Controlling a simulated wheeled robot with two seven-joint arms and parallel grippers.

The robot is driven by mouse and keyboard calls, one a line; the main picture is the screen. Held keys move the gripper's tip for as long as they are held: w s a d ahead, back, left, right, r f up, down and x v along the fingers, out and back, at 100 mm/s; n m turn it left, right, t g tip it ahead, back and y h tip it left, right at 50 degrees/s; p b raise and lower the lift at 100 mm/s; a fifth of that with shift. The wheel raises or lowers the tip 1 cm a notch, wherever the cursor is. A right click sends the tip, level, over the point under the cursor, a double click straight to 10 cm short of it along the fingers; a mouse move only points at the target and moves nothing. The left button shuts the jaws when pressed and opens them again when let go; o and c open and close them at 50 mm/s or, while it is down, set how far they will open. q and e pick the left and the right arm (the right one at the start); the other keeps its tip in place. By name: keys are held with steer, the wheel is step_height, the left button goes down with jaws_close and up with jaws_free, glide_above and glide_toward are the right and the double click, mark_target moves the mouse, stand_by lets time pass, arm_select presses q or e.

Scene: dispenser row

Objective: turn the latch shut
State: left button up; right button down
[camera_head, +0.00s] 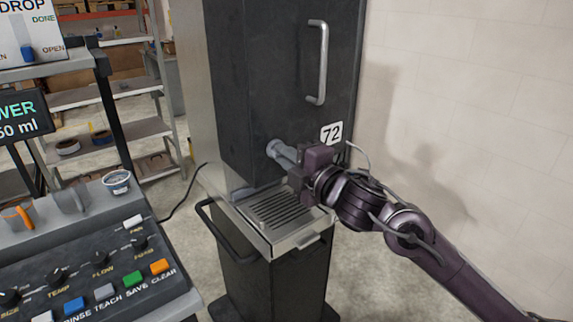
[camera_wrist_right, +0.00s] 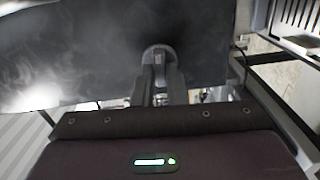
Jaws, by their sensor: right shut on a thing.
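The latch (camera_head: 272,148) is a grey round knob on the lower front of the dark cabinet door (camera_head: 262,75), just left of the "72" label. My right gripper (camera_head: 284,156) reaches in from the right and is shut on the latch. In the right wrist view the latch (camera_wrist_right: 157,54) shows as a round grey boss with a small bar, held between the two fingers (camera_wrist_right: 160,75). The latch's exact angle is hard to tell. My left gripper is not in view.
A drip tray with a slotted grate (camera_head: 282,206) sits just below the gripper. A vertical door handle (camera_head: 316,62) is above. A control panel (camera_head: 90,255) with several buttons stands at left. A white wall (camera_head: 470,100) is at right.

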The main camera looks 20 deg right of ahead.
steer(key=shift+n+b, duration=0.3)
steer(key=shift+n, duration=0.2)
steer(key=c, duration=1.5)
jaws_free()
steer(key=shift+o, duration=0.2)
steer(key=shift+s, duration=0.15)
steer(key=b+v, duration=0.2)
steer(key=v, duration=0.5)
steer(key=shift+s, duration=0.25)
steer(key=shift+d, duration=0.1)
